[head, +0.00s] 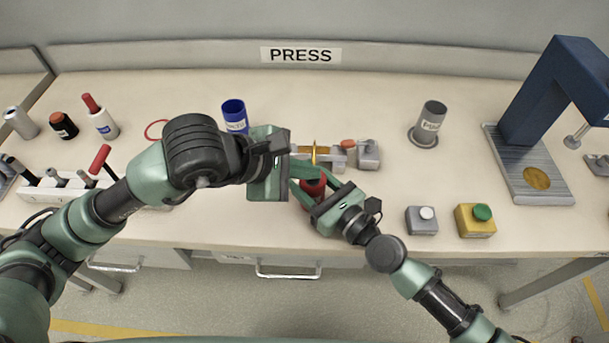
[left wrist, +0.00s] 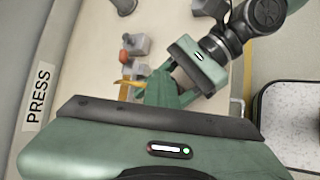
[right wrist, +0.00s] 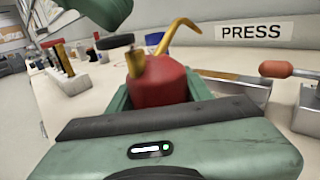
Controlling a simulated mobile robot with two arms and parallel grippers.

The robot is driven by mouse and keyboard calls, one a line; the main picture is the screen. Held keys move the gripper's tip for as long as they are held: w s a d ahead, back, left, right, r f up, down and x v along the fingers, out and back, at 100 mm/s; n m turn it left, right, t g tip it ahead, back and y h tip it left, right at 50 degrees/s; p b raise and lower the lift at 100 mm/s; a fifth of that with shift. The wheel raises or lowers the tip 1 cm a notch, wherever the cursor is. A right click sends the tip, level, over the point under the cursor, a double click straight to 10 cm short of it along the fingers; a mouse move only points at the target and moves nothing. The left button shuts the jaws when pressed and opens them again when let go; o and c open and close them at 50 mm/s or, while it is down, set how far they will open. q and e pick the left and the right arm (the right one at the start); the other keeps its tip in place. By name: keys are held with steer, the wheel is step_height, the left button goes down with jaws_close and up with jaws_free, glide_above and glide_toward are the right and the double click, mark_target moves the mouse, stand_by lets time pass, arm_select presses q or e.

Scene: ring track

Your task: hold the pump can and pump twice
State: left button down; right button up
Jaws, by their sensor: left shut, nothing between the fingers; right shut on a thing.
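The pump can (head: 313,187) is red with a brass spout. In the right wrist view the can (right wrist: 162,86) stands upright between the fingers of my right gripper (right wrist: 160,92), which is shut on it. A short brass pump top (right wrist: 136,66) rises from the can's near-left side, and the spout (right wrist: 180,32) curves up to the right. My left gripper (head: 270,165) is above and just left of the can in the head view; its fingertips are largely hidden. It is shut and empty. The left wrist view shows only the spout (left wrist: 124,89); the can's body is hidden there.
A blue cup (head: 235,116) stands behind my left gripper. A grey device with an orange-red knob (head: 347,143) is right of the can. Grey and yellow button boxes (head: 475,220) and a blue press (head: 535,115) stand farther right. Bottles and a white rack (head: 60,190) are left.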

mark_target(308, 181)
arm_select(q)
steer(key=shift+r, duration=3.05)
arm_select(e)
steer(key=o, duration=1.6)
